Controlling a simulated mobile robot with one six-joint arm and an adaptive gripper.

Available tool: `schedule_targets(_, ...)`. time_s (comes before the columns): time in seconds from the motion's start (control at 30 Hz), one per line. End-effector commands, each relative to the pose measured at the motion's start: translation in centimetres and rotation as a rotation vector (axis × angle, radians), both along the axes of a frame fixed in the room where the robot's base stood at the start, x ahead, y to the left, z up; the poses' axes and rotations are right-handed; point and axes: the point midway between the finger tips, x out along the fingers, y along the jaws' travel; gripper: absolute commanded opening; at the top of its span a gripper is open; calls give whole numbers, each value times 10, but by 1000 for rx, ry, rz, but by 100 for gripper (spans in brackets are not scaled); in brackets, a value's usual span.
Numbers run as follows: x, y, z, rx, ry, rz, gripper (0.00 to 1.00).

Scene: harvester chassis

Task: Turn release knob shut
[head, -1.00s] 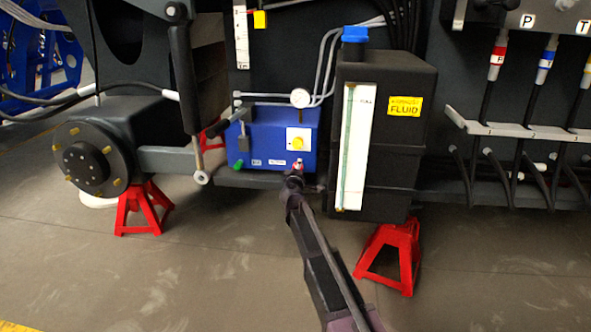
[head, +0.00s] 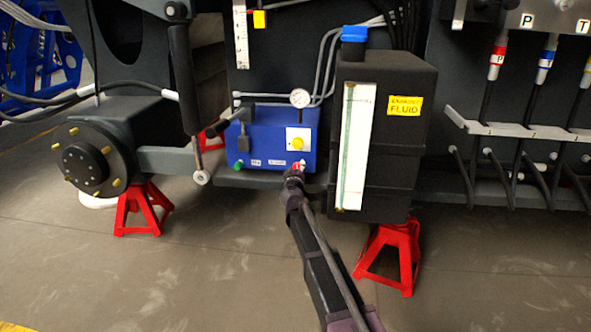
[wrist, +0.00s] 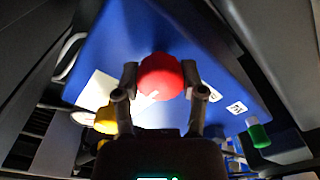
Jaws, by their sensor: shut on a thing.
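The release knob (wrist: 161,76) is a red round knob on the blue pump box (head: 262,130). In the wrist view it sits between the two fingers of my gripper (wrist: 160,80), which are shut on its sides. In the head view my gripper (head: 295,172) is at the lower right of the box's front, and only a bit of the red knob (head: 300,163) shows above it. A white label with an arrow-like mark lies beside the knob, partly hidden by it.
A yellow knob (head: 297,144) on a white plate is just above the red one. A green knob (head: 238,164) is at the box's lower left. A gauge (head: 300,97) stands above the box. The black fluid tank (head: 400,150) is close on the right. Red stands (head: 395,255) are below.

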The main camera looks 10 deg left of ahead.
Motion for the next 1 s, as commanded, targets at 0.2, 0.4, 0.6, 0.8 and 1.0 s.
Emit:
schedule_targets(0.2, 4, 4, 1, -1, -1, 6, 6)
schedule_targets(0.4, 3, 3, 0, -1, 0, 4, 88)
schedule_targets(0.6, 1, 1, 0, -1, 0, 3, 88)
schedule_targets(0.8, -1, 1, 0, -1, 0, 1, 88)
schedule_targets(1.0, -13, 0, 0, -1, 0, 1, 88)
